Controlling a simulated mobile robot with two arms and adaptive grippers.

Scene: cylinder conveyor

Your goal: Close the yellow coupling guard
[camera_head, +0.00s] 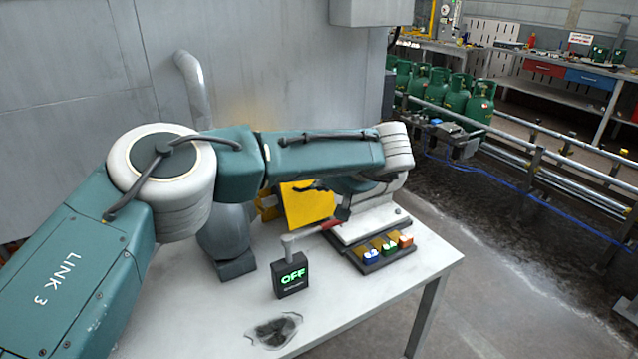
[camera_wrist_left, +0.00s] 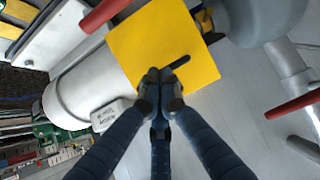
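The yellow coupling guard (camera_head: 308,207) is a flat panel between a grey motor (camera_head: 225,232) and a white machine body (camera_head: 368,222) on the bench. In the head view it stands raised behind the red-handled lever. In the left wrist view the guard (camera_wrist_left: 140,40) shows a dark bar-like handle (camera_wrist_left: 180,63) near its lower edge. My left gripper (camera_wrist_left: 161,80) has its dark fingertips gathered together at the handle's left end, over the guard. Whether they grip the handle I cannot tell. In the head view the gripper (camera_head: 318,186) is partly hidden by my arm. My right gripper is out of view.
The red lever (camera_head: 330,226) is close to the guard. Green gas cylinders (camera_head: 440,90) stand behind right.

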